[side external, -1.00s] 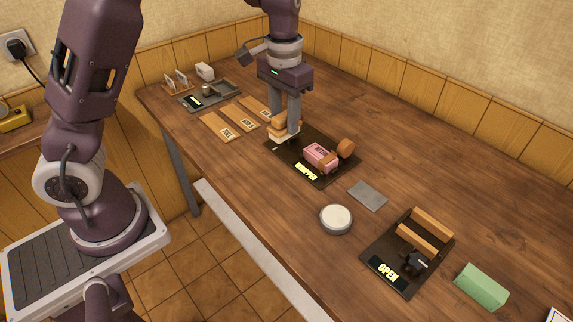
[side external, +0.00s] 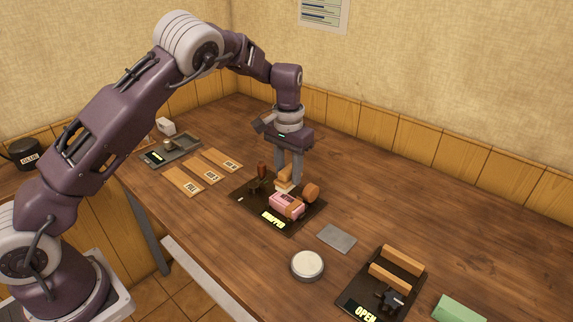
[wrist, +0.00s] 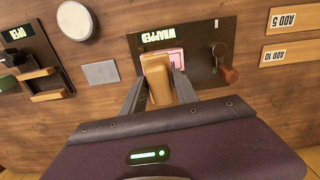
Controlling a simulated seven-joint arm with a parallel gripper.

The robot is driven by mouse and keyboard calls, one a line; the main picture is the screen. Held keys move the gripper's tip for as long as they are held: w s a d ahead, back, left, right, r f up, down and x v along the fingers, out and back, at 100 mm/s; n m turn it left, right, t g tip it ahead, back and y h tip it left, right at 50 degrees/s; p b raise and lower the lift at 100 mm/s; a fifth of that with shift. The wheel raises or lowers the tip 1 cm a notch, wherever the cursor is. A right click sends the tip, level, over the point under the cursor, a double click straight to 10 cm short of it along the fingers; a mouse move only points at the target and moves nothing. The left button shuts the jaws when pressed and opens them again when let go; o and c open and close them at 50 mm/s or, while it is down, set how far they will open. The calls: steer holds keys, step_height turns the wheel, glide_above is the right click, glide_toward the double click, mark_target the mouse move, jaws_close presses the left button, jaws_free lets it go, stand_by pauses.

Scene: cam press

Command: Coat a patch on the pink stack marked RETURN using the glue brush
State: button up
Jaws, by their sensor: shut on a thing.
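My gripper (side external: 288,178) is shut on a tan wooden piece with a pale lower edge, which I take for the glue brush (side external: 284,187). The brush also shows between my fingers in the wrist view (wrist: 157,82).
Nearby are a round white-topped dish (side external: 307,264), a grey card (side external: 337,238), a second press marked OPEN (side external: 376,301) and labelled wooden strips (side external: 184,181).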

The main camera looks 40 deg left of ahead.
mark_target(292, 188)
steer(key=shift+f, duration=1.95)
steer(key=shift+d+f, duration=0.65)
steer(key=shift+f, duration=0.2)
steer(key=shift+d, duration=1.45)
steer(key=shift+a, duration=2)
steer(key=shift+r, duration=4.1)
